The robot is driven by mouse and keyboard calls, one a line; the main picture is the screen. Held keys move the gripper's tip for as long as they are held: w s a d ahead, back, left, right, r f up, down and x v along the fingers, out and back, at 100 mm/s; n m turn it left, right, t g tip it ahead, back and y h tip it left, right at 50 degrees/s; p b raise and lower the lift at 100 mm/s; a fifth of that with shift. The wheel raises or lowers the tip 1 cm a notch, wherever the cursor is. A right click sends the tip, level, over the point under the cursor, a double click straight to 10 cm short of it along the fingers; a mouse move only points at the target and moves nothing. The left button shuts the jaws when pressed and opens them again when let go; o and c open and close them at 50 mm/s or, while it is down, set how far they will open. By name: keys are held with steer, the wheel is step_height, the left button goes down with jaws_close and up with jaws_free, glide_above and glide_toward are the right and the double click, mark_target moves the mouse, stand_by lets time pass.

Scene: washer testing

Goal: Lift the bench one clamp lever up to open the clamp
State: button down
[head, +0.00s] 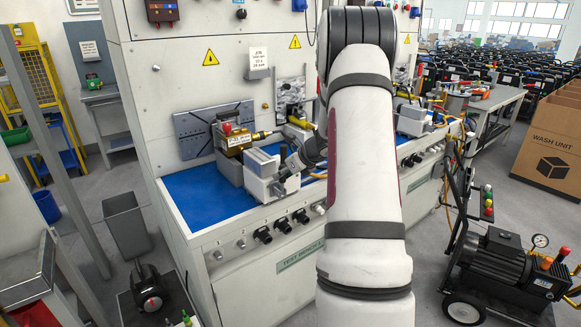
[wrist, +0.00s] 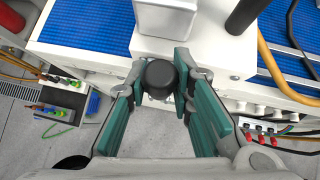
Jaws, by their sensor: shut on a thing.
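The clamp on the blue-topped bench is a pale metal block (head: 264,172) in the head view. In the wrist view its white body (wrist: 200,48) fills the top middle. The black round knob of the clamp lever (wrist: 160,76) sits between the green finger pads of my gripper (wrist: 159,70), which is shut on it. In the head view my gripper (head: 284,178) is at the right front side of the clamp block, and the knob is hard to make out there. The lever's shaft is mostly hidden under the knob.
A brass-coloured pump unit (head: 232,140) with a red knob stands just left of the clamp. The bench's blue mat (head: 205,195) is clear at the left. Black knobs (head: 281,225) line the bench front. Yellow and black hoses (wrist: 285,85) run at the right of the wrist view.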

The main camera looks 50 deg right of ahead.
steer(key=shift+w+g+p, duration=0.3)
steer(key=shift+g+p, duration=0.1)
steer(key=shift+p, duration=0.55)
steer(key=c, duration=1.4)
jaws_free()
steer(key=v, duration=1.2)
